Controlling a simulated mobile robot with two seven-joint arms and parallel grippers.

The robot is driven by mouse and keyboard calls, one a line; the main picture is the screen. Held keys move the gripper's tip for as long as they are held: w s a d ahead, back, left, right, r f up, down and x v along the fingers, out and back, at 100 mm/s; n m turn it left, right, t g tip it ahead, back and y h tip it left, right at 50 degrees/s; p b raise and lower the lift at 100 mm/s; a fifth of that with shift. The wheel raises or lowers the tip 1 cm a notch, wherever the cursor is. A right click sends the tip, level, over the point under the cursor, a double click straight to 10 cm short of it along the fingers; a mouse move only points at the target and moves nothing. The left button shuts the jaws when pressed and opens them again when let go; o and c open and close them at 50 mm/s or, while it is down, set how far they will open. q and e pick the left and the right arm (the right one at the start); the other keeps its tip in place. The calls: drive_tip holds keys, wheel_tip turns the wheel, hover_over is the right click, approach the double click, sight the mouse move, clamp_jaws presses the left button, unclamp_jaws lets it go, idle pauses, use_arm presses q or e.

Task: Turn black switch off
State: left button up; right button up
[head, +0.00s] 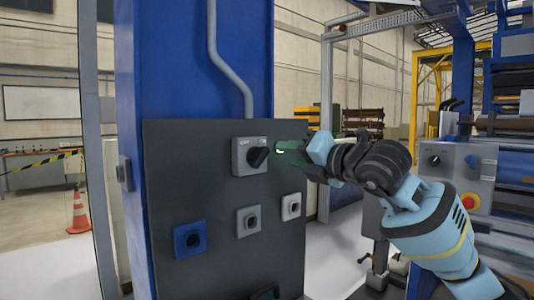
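The black switch (257,157) is a dark rotary knob on a grey switch box (240,168) with small white lettering on its face, fixed high on a dark panel. The knob looks turned at a slant. My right gripper (283,149) comes in from the right, its dark green fingers just right of the knob. They look close to it, but contact cannot be made out. The fingers overlap from this side, so their opening is unclear.
The dark panel (215,235) on a blue column also bears a blue box (190,239) and two small grey boxes (249,221) (291,207) below the switch. A grey conduit runs above. A machine with a control box (458,170) stands right; an orange cone (78,214) stands left.

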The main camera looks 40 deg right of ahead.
sight(268, 152)
drive_tip(key=w, duration=0.2)
drive_tip(key=w+p, duration=0.1)
drive_tip(key=w, duration=0.3)
drive_tip(key=shift+w+a+r+p, duration=0.15)
drive_tip(key=shift+w+a+p, duration=0.2)
drive_tip(key=shift+p, duration=0.05)
drive_tip(key=shift+w, duration=0.45)
clamp_jaws()
